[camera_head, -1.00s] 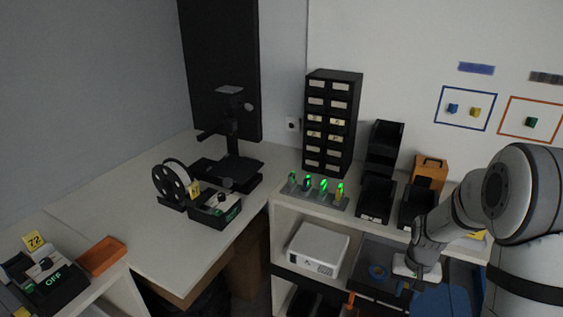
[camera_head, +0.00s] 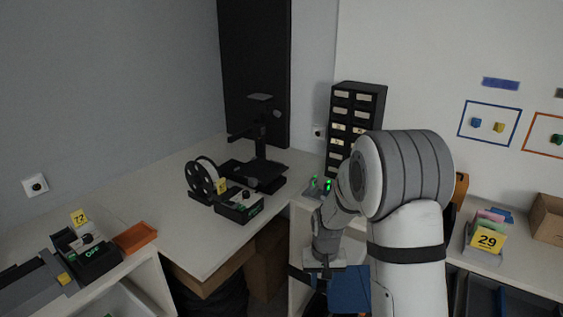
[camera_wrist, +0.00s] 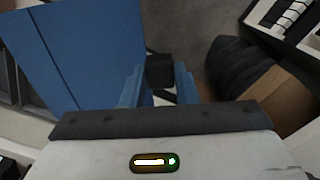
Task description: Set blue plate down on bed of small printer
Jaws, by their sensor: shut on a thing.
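The blue plate (camera_head: 350,288) hangs at my gripper (camera_head: 324,270), below the shelf top. In the wrist view the plate (camera_wrist: 85,50) fills the upper left as a flat blue panel with a seam. My gripper (camera_wrist: 160,85) is shut there, with a dark block between its blue fingers; the grip on the plate is partly hidden. A black printer with a column (camera_head: 260,140) stands in the table corner, its flat dark bed (camera_head: 242,174) bare. Another low grey machine (camera_head: 30,285) lies at the far left. I cannot tell which is the small printer.
A spool (camera_head: 203,177) and a control box (camera_head: 240,206) stand in front of the column printer. An orange tray (camera_head: 136,237) lies at the left. My arm hides part of the shelf and the drawer tower (camera_head: 352,115). The white table (camera_head: 175,225) has free room.

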